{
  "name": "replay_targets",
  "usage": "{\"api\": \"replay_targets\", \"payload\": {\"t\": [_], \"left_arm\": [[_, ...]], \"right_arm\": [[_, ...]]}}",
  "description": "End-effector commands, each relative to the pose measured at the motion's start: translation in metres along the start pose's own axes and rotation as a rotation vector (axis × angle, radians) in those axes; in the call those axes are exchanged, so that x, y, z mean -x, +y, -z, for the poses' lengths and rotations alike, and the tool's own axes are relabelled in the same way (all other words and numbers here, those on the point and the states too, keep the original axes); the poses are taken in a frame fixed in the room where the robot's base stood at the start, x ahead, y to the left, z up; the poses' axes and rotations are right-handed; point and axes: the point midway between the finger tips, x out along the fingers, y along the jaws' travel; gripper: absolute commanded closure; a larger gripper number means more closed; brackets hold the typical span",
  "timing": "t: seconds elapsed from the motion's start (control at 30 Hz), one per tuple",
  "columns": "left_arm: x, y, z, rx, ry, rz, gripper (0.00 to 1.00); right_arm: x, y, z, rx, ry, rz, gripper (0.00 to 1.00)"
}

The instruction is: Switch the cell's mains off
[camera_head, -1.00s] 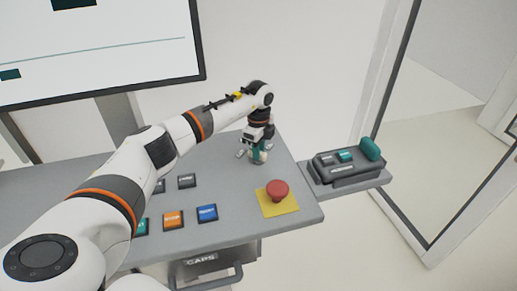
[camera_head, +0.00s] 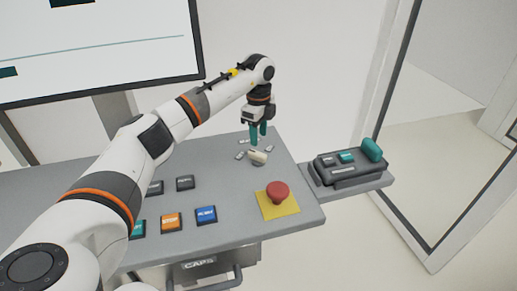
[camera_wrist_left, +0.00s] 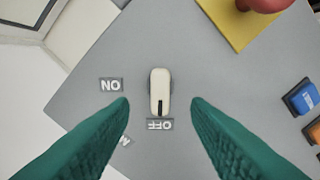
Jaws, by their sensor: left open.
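The mains switch is a cream rotary knob (camera_head: 258,157) on the grey console top (camera_head: 236,175). In the left wrist view the knob (camera_wrist_left: 160,85) has a black line at the end that points at the OFF label (camera_wrist_left: 160,124). The ON label (camera_wrist_left: 111,85) lies to its left. My left gripper (camera_head: 259,134) has teal fingers and hangs above the knob, clear of it. In the left wrist view its fingers (camera_wrist_left: 160,105) are apart with nothing between them. My right gripper is not in view.
A red mushroom button (camera_head: 278,191) on a yellow plate stands in front of the knob. Several coloured push buttons, one orange (camera_head: 172,221), are to the left. A dark device (camera_head: 347,167) sits on a side shelf at right. A screen (camera_head: 100,40) is behind.

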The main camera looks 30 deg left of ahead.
Motion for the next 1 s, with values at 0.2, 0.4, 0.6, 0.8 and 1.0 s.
{"api": "replay_targets", "payload": {"t": [0.2, 0.4, 0.6, 0.8, 1.0], "left_arm": [[0.037, 0.001, 0.000, 0.001, 0.000, -0.002, 0.56], [0.050, 0.000, 0.000, 0.000, 0.000, 0.001, 0.56], [0.051, 0.000, 0.000, 0.000, 0.000, 0.002, 0.56], [0.051, 0.000, 0.000, 0.000, 0.001, 0.001, 0.56], [0.051, 0.000, 0.000, 0.000, 0.001, 0.001, 0.56]], "right_arm": [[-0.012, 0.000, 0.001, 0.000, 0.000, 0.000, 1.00], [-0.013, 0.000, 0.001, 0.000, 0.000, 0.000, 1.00], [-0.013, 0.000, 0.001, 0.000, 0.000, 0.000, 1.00], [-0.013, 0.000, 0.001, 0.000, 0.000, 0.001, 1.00], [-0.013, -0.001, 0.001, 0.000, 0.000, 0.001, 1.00]]}}
